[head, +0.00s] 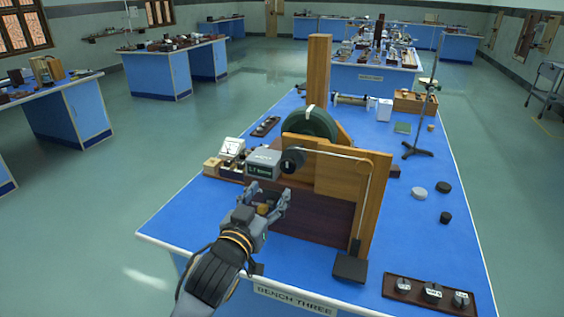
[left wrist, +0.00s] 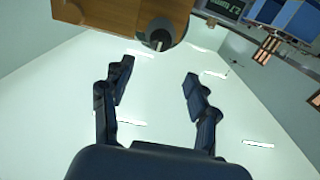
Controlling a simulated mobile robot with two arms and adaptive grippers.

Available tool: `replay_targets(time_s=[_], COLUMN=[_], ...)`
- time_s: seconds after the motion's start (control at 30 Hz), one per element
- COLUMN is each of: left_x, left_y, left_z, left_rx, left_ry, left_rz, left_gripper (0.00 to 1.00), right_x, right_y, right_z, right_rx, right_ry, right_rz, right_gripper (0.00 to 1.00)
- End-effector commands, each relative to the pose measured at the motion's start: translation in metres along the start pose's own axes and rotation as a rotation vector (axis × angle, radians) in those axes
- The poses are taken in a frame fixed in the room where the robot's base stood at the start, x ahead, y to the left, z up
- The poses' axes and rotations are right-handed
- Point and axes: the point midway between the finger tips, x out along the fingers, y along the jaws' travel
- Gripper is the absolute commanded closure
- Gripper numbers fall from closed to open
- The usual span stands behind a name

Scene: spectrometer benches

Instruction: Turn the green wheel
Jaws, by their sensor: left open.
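The green wheel (head: 312,125) is a dark green disc with a pale band across its top, standing upright in a wooden frame (head: 372,205) on the blue bench. The frame's front board hides its lower part. A small dark pulley (head: 292,160) sits on the front of the board; a cord runs from it to the right and down. My left gripper (head: 267,195) is open and empty, in front of the frame, lower and left of the pulley. In the left wrist view its spread fingers (left wrist: 158,82) are below a round dark part with a short shaft (left wrist: 160,34).
A grey supply box (head: 263,164) and a white meter (head: 231,147) stand close left of the frame. A black block (head: 350,268) stands at the frame's foot. A strip with several knobs (head: 431,296) lies at front right. A tall wooden post (head: 318,72) rises behind.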

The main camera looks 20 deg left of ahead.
Motion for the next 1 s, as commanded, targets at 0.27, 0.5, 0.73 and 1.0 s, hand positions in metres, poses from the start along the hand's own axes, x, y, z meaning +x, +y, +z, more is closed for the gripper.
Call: replay_targets(time_s=[0.27,0.5,0.73,1.0], left_x=[0.048,0.098,0.127,0.134], left_y=[0.0,0.0,0.0,0.0], left_z=[-0.003,-0.001,0.001,0.002], left_rx=[0.002,0.002,0.002,0.002], left_ry=[-0.001,-0.003,-0.002,-0.002], left_rz=[-0.001,0.0,0.001,0.001], left_gripper=[0.41,0.41,0.41,0.41], right_x=[-0.014,-0.026,-0.031,-0.032], right_y=[0.005,0.005,0.005,0.001], right_z=[-0.003,-0.004,-0.005,-0.006], right_rx=[-0.002,-0.001,0.0,0.002], right_ry=[0.002,0.002,0.003,0.004], right_rz=[0.006,0.006,0.005,0.0], right_gripper=[0.53,0.53,0.53,0.53])
